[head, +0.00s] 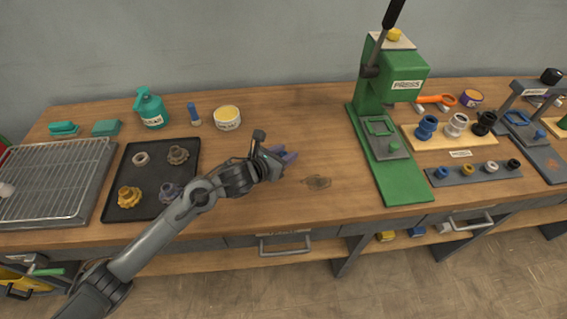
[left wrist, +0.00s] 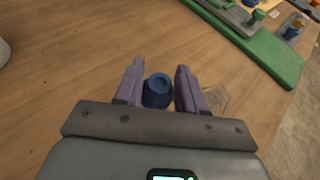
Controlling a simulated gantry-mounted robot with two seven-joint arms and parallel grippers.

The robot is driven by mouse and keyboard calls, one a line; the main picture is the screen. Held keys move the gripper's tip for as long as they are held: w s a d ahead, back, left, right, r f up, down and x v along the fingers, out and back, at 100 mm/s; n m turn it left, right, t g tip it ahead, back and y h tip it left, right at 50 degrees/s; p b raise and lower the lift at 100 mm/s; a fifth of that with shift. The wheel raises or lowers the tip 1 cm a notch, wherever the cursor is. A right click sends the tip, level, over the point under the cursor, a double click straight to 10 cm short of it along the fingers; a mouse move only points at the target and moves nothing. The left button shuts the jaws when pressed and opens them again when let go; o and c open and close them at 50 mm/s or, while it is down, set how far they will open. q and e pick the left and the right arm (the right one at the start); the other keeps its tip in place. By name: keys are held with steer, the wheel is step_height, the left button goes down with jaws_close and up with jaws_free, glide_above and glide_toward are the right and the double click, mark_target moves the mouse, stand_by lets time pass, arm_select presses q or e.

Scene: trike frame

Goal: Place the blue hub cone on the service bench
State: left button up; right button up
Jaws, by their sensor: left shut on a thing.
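The blue hub cone (left wrist: 157,90) sits between the two purple-grey fingers in the left wrist view, its round top facing the camera. My left gripper (head: 285,158) is shut on it, over the middle of the wooden service bench (head: 290,110). The gripper also shows in the left wrist view (left wrist: 160,88). In the head view the cone is mostly hidden by the fingers. I cannot tell whether its base touches the bench. My right gripper is not in view.
The green press (head: 405,180) stands to the right, and a black tray (head: 155,205) with several worn parts lies to the left. A yellow-labelled tub (head: 227,118) is behind. Bare wood surrounds the gripper, with a dark stain (head: 316,182) just right.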

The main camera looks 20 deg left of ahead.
arm_select(q)
steer(key=shift+w+a+f, duration=0.1)
steer(key=shift+w+f, duration=0.15)
steer(key=shift+f, duration=0.1)
steer(key=shift+s+f+b, duration=0.1)
steer(key=shift+f+b, duration=0.45)
steer(key=shift+f, duration=1.25)
steer(key=shift+f, duration=0.15)
steer(key=o, duration=1.1)
